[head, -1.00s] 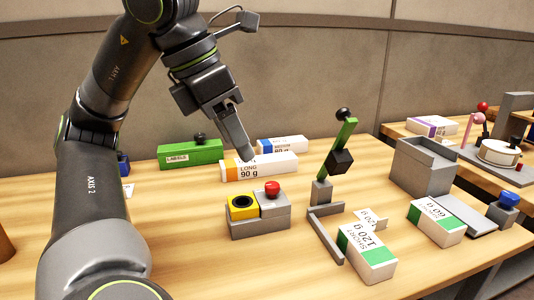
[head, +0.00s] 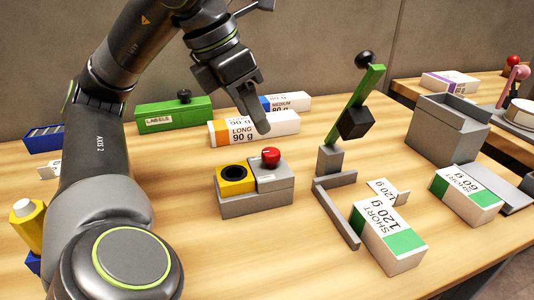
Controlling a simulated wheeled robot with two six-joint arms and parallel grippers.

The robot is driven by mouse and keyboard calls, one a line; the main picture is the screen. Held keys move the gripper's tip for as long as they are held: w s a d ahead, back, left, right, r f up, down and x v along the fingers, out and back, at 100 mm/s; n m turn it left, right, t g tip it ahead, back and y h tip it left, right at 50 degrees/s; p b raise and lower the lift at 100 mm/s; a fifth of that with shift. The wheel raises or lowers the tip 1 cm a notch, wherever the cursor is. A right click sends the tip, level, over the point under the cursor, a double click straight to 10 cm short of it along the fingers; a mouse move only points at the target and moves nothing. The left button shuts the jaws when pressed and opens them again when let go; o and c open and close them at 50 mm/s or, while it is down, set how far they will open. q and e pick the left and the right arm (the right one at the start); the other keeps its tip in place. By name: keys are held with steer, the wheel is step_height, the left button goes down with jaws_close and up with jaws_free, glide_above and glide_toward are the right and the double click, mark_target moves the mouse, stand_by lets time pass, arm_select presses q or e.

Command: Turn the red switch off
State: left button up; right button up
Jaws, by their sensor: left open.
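The red switch (head: 270,155) is a round red knob on top of the right part of a grey box (head: 256,204). A yellow block with a dark round opening (head: 235,178) is on the left part of the same box. My left gripper (head: 262,131) is open and points downward, with its fingertips above the red switch in the picture. A gap shows between the fingertips and the knob. Nothing is seen in the jaws. My right gripper is not in view.
Behind the switch box lie a LONG 90 g ream (head: 283,126) and a green LABELS box (head: 172,116). To the right stand a green lever with a black knob (head: 366,91), a SHORT 120 g ream (head: 388,238) and a grey bin (head: 448,130). The wood in front of the box is clear.

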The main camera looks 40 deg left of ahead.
mark_target(270, 151)
arm_select(q)
steer(key=b+x, duration=0.1)
steer(key=x, duration=0.7)
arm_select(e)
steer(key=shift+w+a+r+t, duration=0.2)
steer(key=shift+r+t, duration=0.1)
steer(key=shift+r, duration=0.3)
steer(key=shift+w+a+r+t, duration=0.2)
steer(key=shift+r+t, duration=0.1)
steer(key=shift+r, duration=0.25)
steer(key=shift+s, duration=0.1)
arm_select(q)
steer(key=shift+b, duration=0.3)
steer(key=c, duration=1)
